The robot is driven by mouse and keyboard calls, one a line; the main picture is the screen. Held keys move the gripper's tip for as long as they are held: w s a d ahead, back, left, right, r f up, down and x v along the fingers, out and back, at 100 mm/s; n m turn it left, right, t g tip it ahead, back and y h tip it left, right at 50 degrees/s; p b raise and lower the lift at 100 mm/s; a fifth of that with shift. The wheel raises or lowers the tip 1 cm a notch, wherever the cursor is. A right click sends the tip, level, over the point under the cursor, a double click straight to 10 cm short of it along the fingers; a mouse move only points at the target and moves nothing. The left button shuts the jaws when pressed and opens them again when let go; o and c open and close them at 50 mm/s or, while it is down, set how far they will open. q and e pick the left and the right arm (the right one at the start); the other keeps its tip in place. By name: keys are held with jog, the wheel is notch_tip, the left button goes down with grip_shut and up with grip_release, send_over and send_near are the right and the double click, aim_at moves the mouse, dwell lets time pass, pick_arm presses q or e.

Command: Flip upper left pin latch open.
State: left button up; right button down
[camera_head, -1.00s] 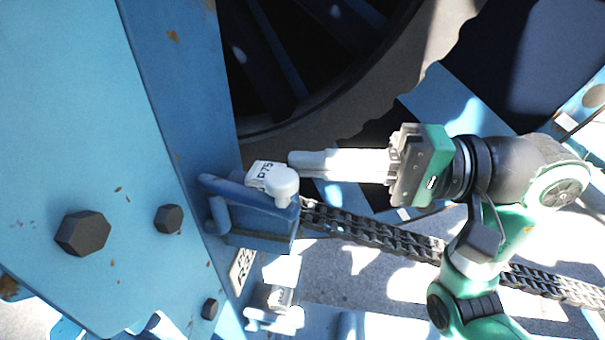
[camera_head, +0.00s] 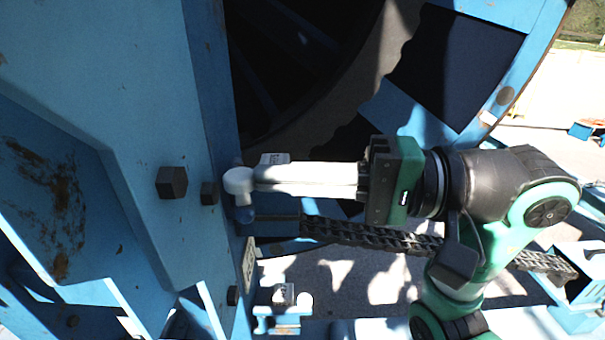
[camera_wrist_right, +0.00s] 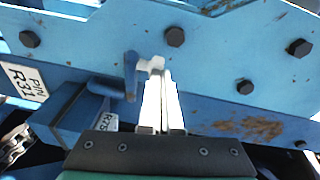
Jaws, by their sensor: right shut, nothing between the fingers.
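The pin latch is a blue lever (camera_wrist_right: 131,76) with a white knob (camera_head: 238,180), on the edge of the big blue panel. The knob also shows in the right wrist view (camera_wrist_right: 151,65). The lever stands up close against the panel, clear of the top of the blue box (camera_wrist_right: 78,113). My right gripper (camera_head: 258,177) is shut and empty. Its white fingertips are at the knob and seem to touch it. In the head view the fingers hide part of the box and its label. My left gripper is not in view.
A second latch with a white knob (camera_head: 304,302) sits lower down. The blue panel (camera_head: 150,90) with dark bolts fills the left. A dark chain (camera_head: 370,235) runs right from the box. The large reel (camera_head: 310,110) stands behind my gripper.

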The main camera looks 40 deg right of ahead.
aim_at(250, 188)
jog(key=shift+w+a, duration=0.2)
jog(key=shift+a, duration=0.75)
jog(key=shift+w+a, duration=0.15)
jog(key=shift+a, duration=0.75)
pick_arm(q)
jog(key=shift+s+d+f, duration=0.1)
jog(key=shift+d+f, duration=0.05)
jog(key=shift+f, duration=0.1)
pick_arm(e)
jog(key=shift+a, duration=0.2)
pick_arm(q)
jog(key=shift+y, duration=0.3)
pick_arm(e)
jog(key=shift+a+f, duration=0.1)
jog(key=shift+a, duration=0.05)
jog(key=shift+s+d+r, duration=0.1)
jog(key=shift+d+r, duration=0.1)
jog(key=shift+d, duration=0.2)
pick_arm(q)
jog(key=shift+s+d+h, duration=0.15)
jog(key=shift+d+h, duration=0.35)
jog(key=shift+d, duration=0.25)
pick_arm(e)
jog(key=s, duration=1.1)
jog(key=shift+s+r, duration=0.15)
jog(key=shift+r, duration=0.2)
